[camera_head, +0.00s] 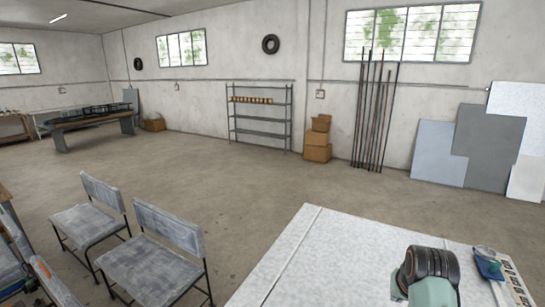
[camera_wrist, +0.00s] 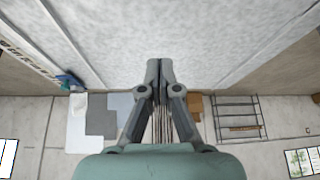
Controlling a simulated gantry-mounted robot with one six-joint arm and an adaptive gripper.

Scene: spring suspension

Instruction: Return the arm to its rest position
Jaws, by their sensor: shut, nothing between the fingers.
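My gripper (camera_wrist: 159,64) shows in the wrist view with its two grey fingers together and nothing between them. It points out over the pale speckled tabletop (camera_wrist: 215,30), apart from any object. In the head view the same tabletop (camera_head: 330,258) fills the lower right. A green and black part of my arm stands over it there, and the fingers are not visible in that view.
A small blue-green object (camera_head: 488,263) lies near the table's right side beside a strip of small parts (camera_head: 515,284). Two grey chairs (camera_head: 150,250) stand left of the table. Panels (camera_head: 485,145), a shelf (camera_head: 260,118) and boxes (camera_head: 317,145) line the far wall.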

